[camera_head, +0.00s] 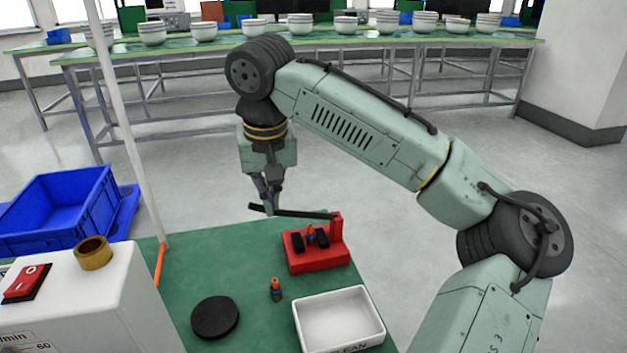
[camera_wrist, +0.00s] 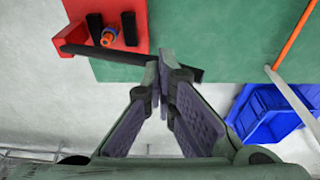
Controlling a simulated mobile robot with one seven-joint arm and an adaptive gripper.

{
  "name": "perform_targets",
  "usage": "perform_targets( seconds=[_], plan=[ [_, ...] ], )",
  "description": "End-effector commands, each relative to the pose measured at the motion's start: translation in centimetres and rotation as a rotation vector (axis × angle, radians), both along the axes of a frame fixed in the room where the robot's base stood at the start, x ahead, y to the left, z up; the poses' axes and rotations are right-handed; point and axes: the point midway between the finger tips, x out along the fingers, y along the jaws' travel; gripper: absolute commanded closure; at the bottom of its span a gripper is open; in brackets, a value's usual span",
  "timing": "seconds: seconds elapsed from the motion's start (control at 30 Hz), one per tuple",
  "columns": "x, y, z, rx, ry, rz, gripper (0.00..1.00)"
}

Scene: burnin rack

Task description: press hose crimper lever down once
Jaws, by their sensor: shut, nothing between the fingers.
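The hose crimper (camera_head: 318,258) is a red block with a red post at its right, near the far edge of the green table. Its black lever (camera_head: 300,214) runs left from the post, close to level. An orange and blue fitting (camera_head: 311,232) sits between two black jaws on the block. My gripper (camera_head: 270,209) is shut and empty, pointing down at the lever's free end. In the wrist view the fingertips (camera_wrist: 165,58) overlap the lever (camera_wrist: 110,53); I cannot tell whether they touch it. The red crimper (camera_wrist: 90,15) is at the upper left there.
A white tray (camera_head: 382,336), a black disc (camera_head: 215,317) and another small fitting (camera_head: 276,289) are on the green tabletop (camera_head: 190,265). A white machine with a red switch (camera_head: 25,283) stands left. A blue crate (camera_head: 60,205) and a pale pole (camera_head: 130,140) are beyond it.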

Motion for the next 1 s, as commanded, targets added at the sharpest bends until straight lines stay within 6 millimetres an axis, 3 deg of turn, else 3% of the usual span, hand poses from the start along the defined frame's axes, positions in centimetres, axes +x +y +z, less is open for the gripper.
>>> perform_targets(
  seconds=[0.1, 1.0],
  plan=[
    [0.2, 0.7, 1.8, 0.018, -0.018, 0.009, 1.00],
    [0.1, 0.5, 8.8, 0.013, -0.008, 0.007, 1.00]
  ],
)
